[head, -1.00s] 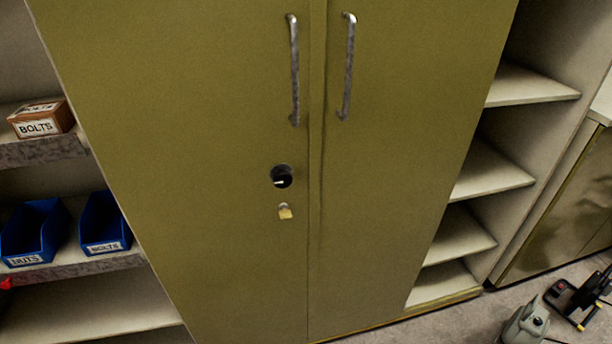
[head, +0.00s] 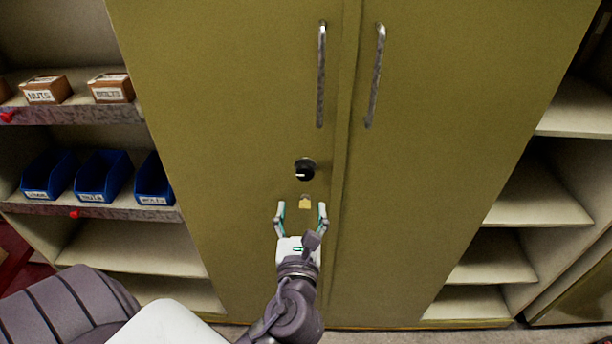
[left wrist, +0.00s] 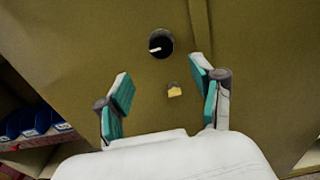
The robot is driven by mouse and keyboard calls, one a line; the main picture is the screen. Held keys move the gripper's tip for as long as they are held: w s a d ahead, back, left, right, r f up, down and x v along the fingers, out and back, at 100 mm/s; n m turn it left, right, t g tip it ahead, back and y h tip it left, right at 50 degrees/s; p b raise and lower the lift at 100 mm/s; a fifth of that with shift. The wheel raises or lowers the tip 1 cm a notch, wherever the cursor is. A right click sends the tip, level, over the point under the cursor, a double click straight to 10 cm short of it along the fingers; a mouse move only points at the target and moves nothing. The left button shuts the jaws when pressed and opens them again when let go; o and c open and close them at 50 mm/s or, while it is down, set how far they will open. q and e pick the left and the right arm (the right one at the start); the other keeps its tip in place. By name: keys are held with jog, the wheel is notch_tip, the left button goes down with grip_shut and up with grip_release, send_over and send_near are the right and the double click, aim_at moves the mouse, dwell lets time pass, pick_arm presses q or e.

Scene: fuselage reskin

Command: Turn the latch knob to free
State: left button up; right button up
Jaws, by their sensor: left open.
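The latch knob (head: 304,169) is a round black knob with a white pointer mark on the left door of an olive cabinet (head: 230,120). The pointer lies roughly level, towards the left. The knob also shows in the left wrist view (left wrist: 160,44), beyond the fingertips and above the middle. My right gripper is not in view.
Two long metal handles (head: 321,75) (head: 375,75) stand above the knob, either side of the door seam. Shelves at the left hold blue bins (head: 102,176) and labelled brown boxes (head: 111,88). Shelves at the right (head: 520,200) look empty.

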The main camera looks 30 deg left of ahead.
aim_at(305, 176)
pick_arm(q)
jog(key=p+x, duration=0.1)
jog(key=x, duration=0.9)
jog(key=shift+d+p, duration=0.15)
jog(key=shift+p, duration=0.15)
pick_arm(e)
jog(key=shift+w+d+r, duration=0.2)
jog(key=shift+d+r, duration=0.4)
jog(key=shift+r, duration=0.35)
pick_arm(q)
jog(key=shift+c, duration=0.2)
jog(key=c, duration=1.1)
